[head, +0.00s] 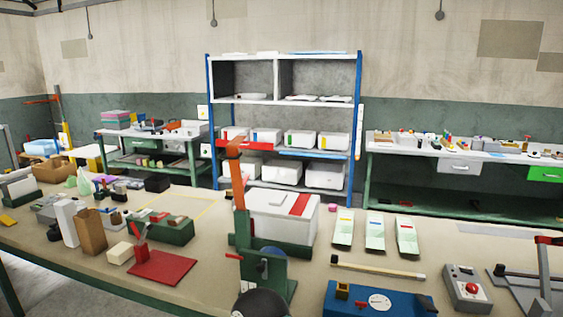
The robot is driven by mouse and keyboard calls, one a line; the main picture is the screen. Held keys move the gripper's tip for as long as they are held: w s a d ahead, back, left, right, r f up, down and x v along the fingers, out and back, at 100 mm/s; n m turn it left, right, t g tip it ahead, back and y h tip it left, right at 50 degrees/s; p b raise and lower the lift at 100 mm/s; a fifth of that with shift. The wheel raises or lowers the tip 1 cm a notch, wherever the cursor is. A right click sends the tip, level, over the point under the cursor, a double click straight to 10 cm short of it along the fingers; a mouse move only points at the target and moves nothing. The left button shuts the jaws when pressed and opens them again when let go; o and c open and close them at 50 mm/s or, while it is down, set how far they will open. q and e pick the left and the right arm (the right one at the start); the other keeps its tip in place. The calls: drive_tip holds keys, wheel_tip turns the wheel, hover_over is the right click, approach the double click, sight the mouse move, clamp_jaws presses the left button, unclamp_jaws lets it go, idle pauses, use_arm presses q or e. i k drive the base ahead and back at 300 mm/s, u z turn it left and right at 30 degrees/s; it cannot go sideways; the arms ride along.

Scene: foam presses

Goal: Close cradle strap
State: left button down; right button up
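A white box (270,218) sits in a low green cradle (297,251) in the middle of the near table. A red band (299,205) lies across the right part of its lid. An upright red-orange strap-like bar (238,190) rises at the box's left side, well above the lid, with a short piece bent at its top. It looks like the cradle strap standing open; its lower end is partly hidden. Neither of my grippers can be made out in the head view.
A green bracket with a blue disc (266,266) stands in front of the cradle. A red-based press (163,266) is at left. Three pale green trays (375,238), a wooden-handled tool (375,268), a blue gauge fixture (350,300) and a red-button box (467,289) lie right.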

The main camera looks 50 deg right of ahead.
sight(240, 175)
drive_tip(key=u, duration=0.05)
drive_tip(key=i, duration=0.2)
drive_tip(key=u, duration=4.1)
drive_tip(key=i, duration=0.6)
drive_tip(key=u, duration=5.7)
drive_tip(key=i, duration=0.5)
